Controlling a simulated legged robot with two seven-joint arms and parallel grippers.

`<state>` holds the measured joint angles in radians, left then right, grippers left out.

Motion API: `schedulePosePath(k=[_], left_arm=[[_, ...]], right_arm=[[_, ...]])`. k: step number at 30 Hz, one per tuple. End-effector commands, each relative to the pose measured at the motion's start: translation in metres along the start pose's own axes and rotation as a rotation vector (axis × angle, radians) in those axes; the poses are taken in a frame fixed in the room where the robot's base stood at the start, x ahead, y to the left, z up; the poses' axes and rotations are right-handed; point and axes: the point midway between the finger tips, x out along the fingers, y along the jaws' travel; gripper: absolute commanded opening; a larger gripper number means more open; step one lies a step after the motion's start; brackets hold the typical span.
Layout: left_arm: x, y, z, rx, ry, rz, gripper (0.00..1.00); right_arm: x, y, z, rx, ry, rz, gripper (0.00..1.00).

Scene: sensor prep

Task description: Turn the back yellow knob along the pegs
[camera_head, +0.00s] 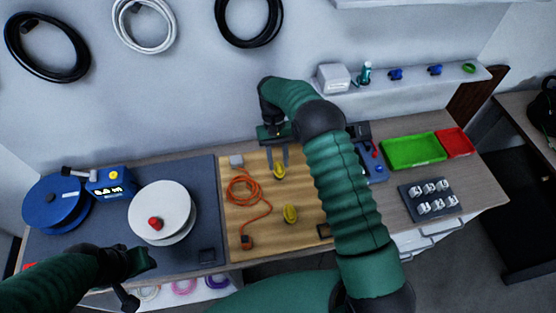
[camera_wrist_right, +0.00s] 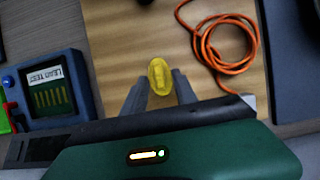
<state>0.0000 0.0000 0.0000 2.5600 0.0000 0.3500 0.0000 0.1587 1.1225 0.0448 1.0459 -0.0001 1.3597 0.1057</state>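The back yellow knob (camera_head: 280,171) sits on the wooden board (camera_head: 310,180), and the front yellow knob (camera_head: 290,214) is nearer me on the same board. My right gripper (camera_head: 279,158) is above the back knob, pointing down. In the right wrist view its two grey fingers (camera_wrist_right: 160,92) are apart, with a yellow knob (camera_wrist_right: 160,76) showing between and just beyond their tips. I cannot tell whether they touch it. I cannot make out the pegs. My left gripper (camera_head: 138,272) is over the front left table edge, away from both knobs; its fingers are unclear.
An orange cable (camera_head: 240,190) lies coiled on the board left of the knobs. A white reel (camera_head: 178,207) and blue reel (camera_head: 45,210) stand farther left. A blue tester (camera_wrist_right: 45,87), green tray (camera_head: 412,150) and red tray (camera_head: 455,142) are right of the board.

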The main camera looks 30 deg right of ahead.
Motion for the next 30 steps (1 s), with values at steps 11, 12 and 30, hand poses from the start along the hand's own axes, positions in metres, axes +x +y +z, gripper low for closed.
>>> schedulePosePath(k=[11,12,30], left_arm=[[0.003,0.000,0.001,0.000,0.000,0.000,0.36],[0.005,0.000,0.001,0.000,0.000,0.000,0.36],[0.014,0.000,0.003,0.000,0.000,0.000,0.36]], right_arm=[[-0.006,0.000,-0.001,0.001,0.001,-0.001,0.36],[-0.012,0.000,-0.002,0.001,0.001,-0.001,0.36],[-0.074,0.000,-0.002,0.001,-0.004,0.000,0.36]])
